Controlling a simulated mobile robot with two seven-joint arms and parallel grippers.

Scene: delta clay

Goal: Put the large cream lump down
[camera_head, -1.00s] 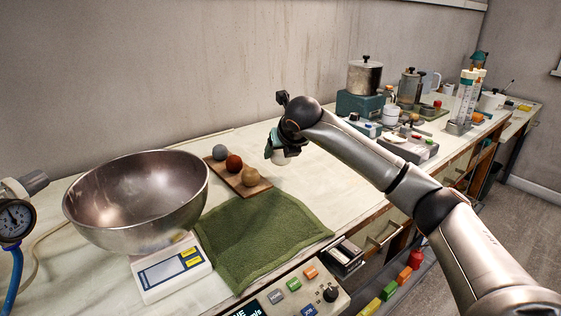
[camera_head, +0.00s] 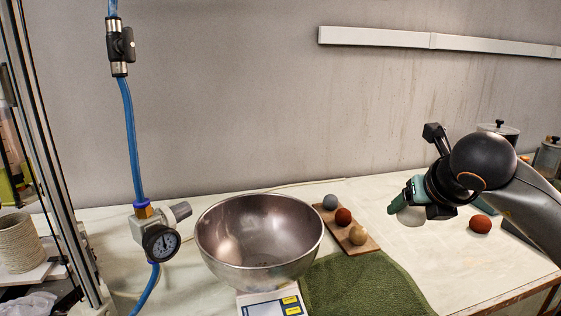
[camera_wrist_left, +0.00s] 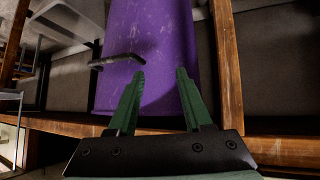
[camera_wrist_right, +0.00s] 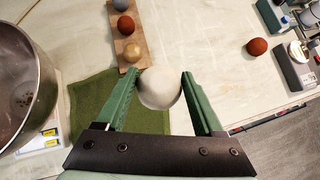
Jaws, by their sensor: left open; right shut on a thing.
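The large cream lump (camera_wrist_right: 160,89) is a pale round ball between the green fingers of my right gripper (camera_wrist_right: 158,84) in the right wrist view. That gripper is shut on it. In the head view the lump (camera_head: 411,215) shows partly below my right gripper (camera_head: 408,205), held above the bench to the right of the wooden board. My left gripper (camera_wrist_left: 160,75) shows only in the left wrist view. Its fingers are apart with nothing between them, over a purple container (camera_wrist_left: 165,45).
A steel bowl (camera_head: 225,250) sits on a white scale (camera_head: 262,304). A green cloth (camera_head: 365,288) lies in front of the wooden board (camera_head: 352,245), which holds grey, red and tan balls. A loose red ball (camera_head: 480,224) lies right of my gripper. Bare bench lies between.

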